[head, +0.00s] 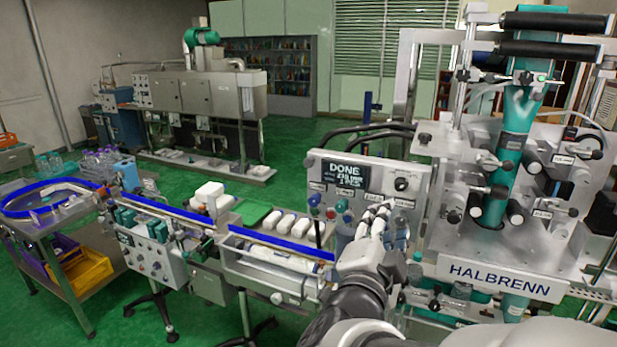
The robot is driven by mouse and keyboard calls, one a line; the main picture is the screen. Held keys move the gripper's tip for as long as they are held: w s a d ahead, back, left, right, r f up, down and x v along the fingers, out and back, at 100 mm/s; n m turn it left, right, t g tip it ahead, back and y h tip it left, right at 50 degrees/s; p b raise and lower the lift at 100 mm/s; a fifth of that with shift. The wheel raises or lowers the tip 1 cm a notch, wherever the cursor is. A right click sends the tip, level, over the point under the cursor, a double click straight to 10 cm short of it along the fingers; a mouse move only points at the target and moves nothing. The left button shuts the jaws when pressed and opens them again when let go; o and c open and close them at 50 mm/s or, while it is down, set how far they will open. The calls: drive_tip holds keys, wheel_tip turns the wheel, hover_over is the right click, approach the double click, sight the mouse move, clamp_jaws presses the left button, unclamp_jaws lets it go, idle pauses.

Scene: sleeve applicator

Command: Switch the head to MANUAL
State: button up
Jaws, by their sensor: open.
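The applicator head's control panel (338,161) is a grey plate with a dark display (345,174) that reads DONE and 215 mm. A black rotary knob (401,184) sits at its upper right on a white label. Several coloured buttons (331,213) line its lower left. The small label print is too fine to read, so I cannot tell which control carries MANUAL or how the knob is set. My gripper (375,211) is open and empty in front of the panel's lower right, below and left of the knob. It hides part of the panel. Contact cannot be told.
The HALBRENN machine (506,279) with its teal film and rollers stands close on the right. A conveyor (279,244) with blue rails and white bottles runs left of the panel. Green floor is open behind.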

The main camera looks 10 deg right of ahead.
sight(400, 187)
drive_tip(key=x, duration=1.5)
drive_tip(key=shift+w+d, duration=0.15)
drive_tip(key=shift+c, duration=0.6)
clamp_jaws()
